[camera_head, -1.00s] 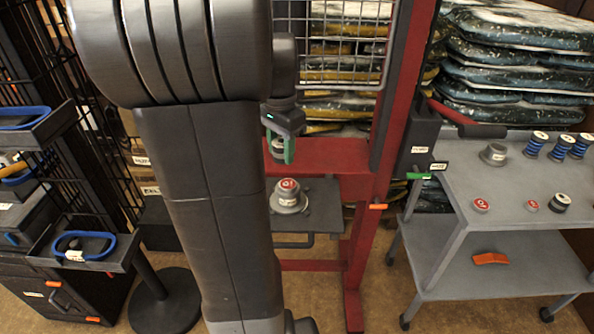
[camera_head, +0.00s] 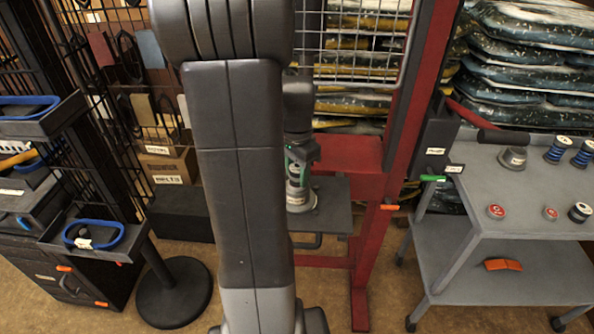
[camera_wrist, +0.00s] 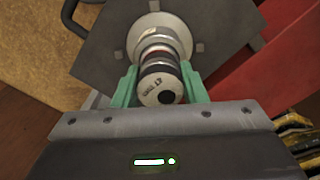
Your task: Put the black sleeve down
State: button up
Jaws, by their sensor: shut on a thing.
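My gripper (camera_wrist: 168,85) has green fingers and is shut on the black sleeve (camera_wrist: 160,86), a short dark cylinder with a lettered pale grey end face. In the head view my gripper (camera_head: 299,164) is partly behind my arm. The grey flanged hub (camera_wrist: 162,33) stands on the dark plate (camera_wrist: 103,47) of the red frame, and also shows in the head view (camera_head: 301,204). The sleeve is lined up over the hub, at or just above its top. I cannot tell whether they touch. The hub's red top is mostly hidden.
The red post (camera_head: 393,150) rises just right of the plate. A grey cart (camera_head: 460,212) at the right holds a grey hub, blue springs, red-topped parts and a black ring. A black stand (camera_head: 172,298) with a blue loop tray is at the left.

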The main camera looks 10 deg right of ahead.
aim_at(297, 168)
jog(key=shift+f, duration=0.1)
jog(key=o, duration=1.3)
notch_tip(297, 168, up, 12)
jog(key=shift+r, duration=0.2)
